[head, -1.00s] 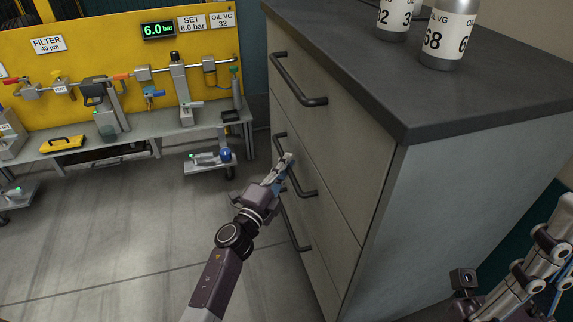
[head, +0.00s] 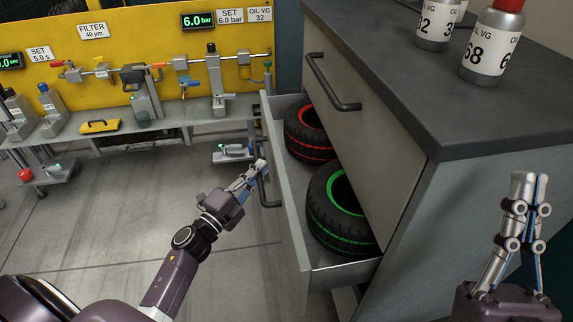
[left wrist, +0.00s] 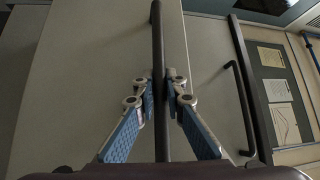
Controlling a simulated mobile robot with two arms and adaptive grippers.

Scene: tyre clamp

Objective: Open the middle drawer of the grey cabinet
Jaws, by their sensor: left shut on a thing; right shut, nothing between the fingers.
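The grey cabinet (head: 408,185) stands at the right in the head view. Its middle drawer (head: 286,205) is pulled well out to the left, with a red-striped tyre (head: 308,132) and a green-striped tyre (head: 338,215) inside. My left gripper (head: 260,168) is at the drawer front, shut on the dark middle drawer handle (head: 265,186). In the left wrist view the handle (left wrist: 158,60) runs upright between the fingers (left wrist: 160,92). My right gripper (head: 528,180) is shut and empty, raised at the lower right, apart from the cabinet.
The top drawer (head: 365,115) is closed, with its own handle (head: 335,90). Oil bottles (head: 490,45) stand on the dark cabinet top (head: 440,120). A bench (head: 150,130) with fittings stands before a yellow panel at the back left.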

